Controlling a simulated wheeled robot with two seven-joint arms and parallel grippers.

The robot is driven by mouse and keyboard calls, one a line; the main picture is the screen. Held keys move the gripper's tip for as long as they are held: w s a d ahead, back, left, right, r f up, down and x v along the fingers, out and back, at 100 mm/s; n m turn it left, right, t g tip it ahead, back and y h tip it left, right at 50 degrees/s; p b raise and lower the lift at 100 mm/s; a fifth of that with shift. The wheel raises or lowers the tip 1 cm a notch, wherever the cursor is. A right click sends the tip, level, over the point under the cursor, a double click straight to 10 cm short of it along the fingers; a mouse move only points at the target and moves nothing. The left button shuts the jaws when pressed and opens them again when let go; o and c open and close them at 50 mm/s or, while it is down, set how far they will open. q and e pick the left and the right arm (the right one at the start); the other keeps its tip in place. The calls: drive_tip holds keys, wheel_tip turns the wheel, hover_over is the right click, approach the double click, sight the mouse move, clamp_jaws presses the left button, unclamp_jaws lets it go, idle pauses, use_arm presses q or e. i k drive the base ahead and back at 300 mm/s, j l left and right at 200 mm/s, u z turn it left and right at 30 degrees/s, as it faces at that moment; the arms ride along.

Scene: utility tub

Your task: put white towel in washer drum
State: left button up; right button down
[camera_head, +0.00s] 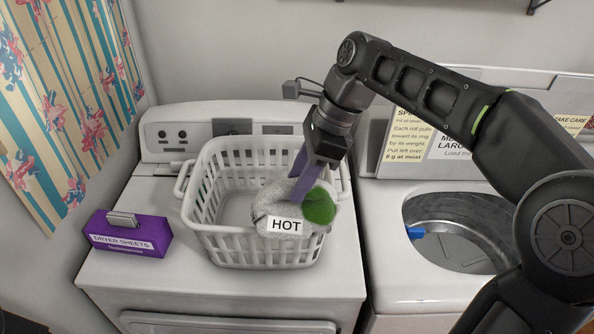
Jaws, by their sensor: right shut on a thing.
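A white towel (272,200) with a fluffy look is bunched at the right side of the white laundry basket (205,232). My right gripper (305,190) points down into the basket, with its purple fingers shut on the white towel. A green bundle (319,206) sits against the towel's right side. A "HOT" label (286,226) shows in front of the towel and hides part of it. The washer drum (455,240) is the open round metal tub on the right, with a small blue thing (415,232) at its left edge. My left gripper is not in view.
The basket stands on the white dryer top (140,290). A purple dryer sheets box (130,235) stands to its left. Notes (411,138) lean at the washer's back panel. My right arm crosses above the washer. A striped curtain (60,90) hangs at left.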

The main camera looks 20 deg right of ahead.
sight(473, 269)
drive_tip(key=k, duration=0.95)
